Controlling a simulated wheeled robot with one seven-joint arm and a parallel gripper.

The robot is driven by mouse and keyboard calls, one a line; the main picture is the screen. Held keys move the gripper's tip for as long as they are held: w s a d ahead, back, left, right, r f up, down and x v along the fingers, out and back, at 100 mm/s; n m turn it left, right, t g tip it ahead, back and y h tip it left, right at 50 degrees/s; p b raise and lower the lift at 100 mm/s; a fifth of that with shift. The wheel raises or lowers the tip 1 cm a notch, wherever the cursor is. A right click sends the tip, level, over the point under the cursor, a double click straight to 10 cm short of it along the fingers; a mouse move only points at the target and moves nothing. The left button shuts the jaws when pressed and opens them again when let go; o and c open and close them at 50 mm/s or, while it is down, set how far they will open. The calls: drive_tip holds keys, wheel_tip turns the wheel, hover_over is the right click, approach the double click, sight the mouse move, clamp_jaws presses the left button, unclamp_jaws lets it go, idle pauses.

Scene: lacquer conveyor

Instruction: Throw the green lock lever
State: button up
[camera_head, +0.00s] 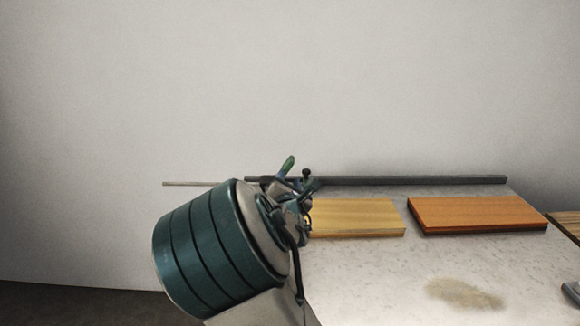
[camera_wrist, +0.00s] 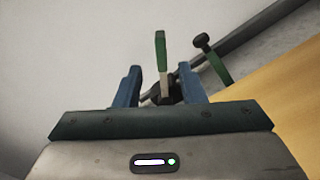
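The green lock lever (camera_head: 287,166) stands upright and slightly tilted near the far left end of the table. In the wrist view the lever (camera_wrist: 161,50) has a green grip on a pale shaft, rising from a dark base. My gripper (camera_wrist: 159,70) is open, with its two blue fingers apart and the lever appearing in the gap between them. I cannot tell whether the fingers reach around the lever or stop short of it. In the head view my wrist hides most of my gripper (camera_head: 299,187) and the lever's base.
A dark-knobbed post (camera_wrist: 205,45) stands just right of the lever. A dark rail (camera_head: 400,181) runs along the table's back edge by the wall. A yellow board (camera_head: 355,218) and an orange board (camera_head: 478,214) lie on the grey table (camera_head: 370,275). The table's front middle is clear except for a stain.

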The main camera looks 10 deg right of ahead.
sight(289, 167)
drive_tip(key=w, duration=0.3)
drive_tip(key=w+d, duration=0.1)
drive_tip(key=w, duration=0.5)
drive_tip(key=shift+w+d, duration=0.35)
drive_tip(key=shift+c, duration=0.3)
clamp_jaws()
